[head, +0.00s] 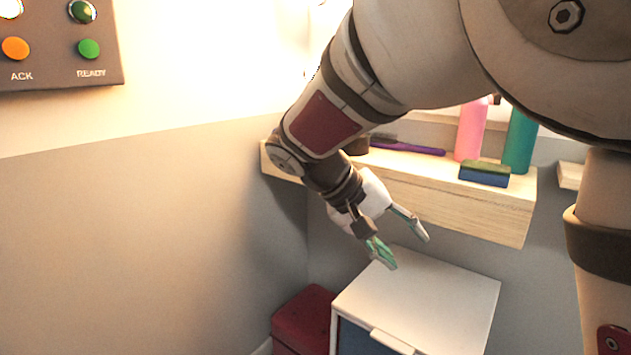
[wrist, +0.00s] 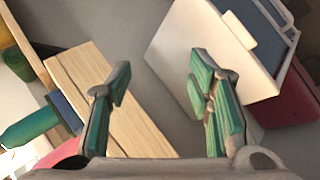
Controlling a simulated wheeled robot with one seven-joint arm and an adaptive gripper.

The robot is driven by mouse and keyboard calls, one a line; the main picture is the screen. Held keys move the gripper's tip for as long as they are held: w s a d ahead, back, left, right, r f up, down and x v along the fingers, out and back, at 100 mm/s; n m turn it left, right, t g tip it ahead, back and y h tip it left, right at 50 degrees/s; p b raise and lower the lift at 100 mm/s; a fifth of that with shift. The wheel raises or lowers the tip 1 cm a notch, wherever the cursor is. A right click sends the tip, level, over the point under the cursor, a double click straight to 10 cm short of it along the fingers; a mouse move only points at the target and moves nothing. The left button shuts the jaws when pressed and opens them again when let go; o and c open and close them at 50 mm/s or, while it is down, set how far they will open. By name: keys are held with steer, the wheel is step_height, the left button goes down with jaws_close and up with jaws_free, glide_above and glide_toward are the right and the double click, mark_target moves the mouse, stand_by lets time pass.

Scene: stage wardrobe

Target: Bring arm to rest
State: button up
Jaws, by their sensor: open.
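My gripper (head: 408,249) hangs at the end of my arm, in front of the wooden shelf and above the white cabinet. Its two green-padded fingers are apart and nothing is between them. The wrist view also shows my gripper (wrist: 160,85) open and empty, with the shelf edge behind the left finger and the white cabinet behind the right finger. My arm reaches down from the upper right in the head view and is bent, hiding part of the shelf.
The wooden shelf (head: 450,203) holds a pink bottle (head: 471,131), a teal bottle (head: 519,140), a blue-green brush or sponge (head: 485,174) and a purple-handled item (head: 415,149). Below are the white cabinet (head: 440,295) and a red box (head: 303,318). A button panel (head: 55,60) is on the left wall.

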steer(key=s+d+g+y, duration=0.1)
steer(key=s+d+y, duration=0.25)
steer(key=s, duration=0.45)
steer(key=s+d+g+y, duration=0.15)
steer(key=s+d, duration=0.25)
steer(key=s, duration=0.4)
steer(key=s+a+f+t+y, duration=0.1)
steer(key=s+f+y, duration=0.1)
steer(key=s, duration=0.6)
steer(key=s+a+f+y, duration=0.1)
steer(key=s+y, duration=0.1)
steer(key=s, duration=0.6)
step_height(320, 180, up, 28)
steer(key=t+p, duration=0.4)
steer(key=p, duration=2.3)
steer(key=shift+s+d+r, duration=0.25)
